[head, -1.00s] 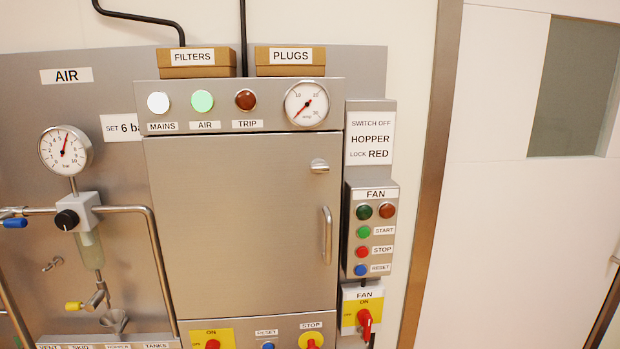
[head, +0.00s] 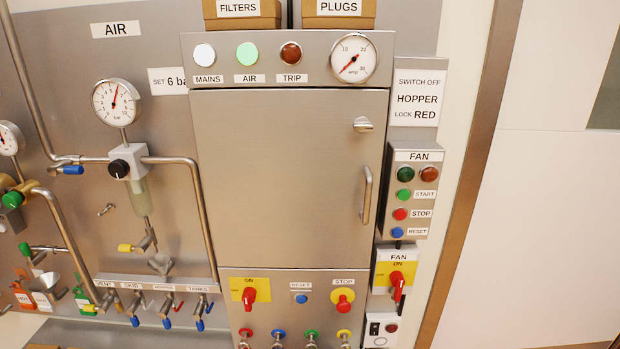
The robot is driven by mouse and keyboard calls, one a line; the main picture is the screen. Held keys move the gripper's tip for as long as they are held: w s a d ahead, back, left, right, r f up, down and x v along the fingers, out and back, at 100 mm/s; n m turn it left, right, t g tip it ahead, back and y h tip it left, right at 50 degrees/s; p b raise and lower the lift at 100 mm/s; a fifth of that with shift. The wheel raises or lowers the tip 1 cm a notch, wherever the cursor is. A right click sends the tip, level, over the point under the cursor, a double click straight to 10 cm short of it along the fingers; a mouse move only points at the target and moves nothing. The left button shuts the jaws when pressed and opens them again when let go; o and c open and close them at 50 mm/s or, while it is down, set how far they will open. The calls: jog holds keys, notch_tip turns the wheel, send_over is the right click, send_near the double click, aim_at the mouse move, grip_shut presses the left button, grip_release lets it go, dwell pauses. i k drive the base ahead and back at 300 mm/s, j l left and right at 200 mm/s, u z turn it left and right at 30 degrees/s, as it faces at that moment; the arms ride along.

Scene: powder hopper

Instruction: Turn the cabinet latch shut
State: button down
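The cabinet (head: 285,170) is a grey metal box with its door closed or nearly so; I cannot tell whether it is fully seated. The latch (head: 363,125) is a small metal knob with a short lever at the upper right of the door. Its lever lies roughly level. A vertical bar handle (head: 367,194) sits below it on the door. My gripper is not in the head view.
A fan box (head: 413,190) with buttons and a red fan switch (head: 397,283) stand just right of the door. A red main switch (head: 249,295) and stop button (head: 343,300) sit below. Pipes and a gauge (head: 116,102) are at left.

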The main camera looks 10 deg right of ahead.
aim_at(362, 124)
jog(key=i+j+u, duration=0.2)
jog(key=u, duration=0.15)
jog(key=i+j+u, duration=0.3)
jog(key=i+u, duration=0.1)
jog(key=u, duration=0.25)
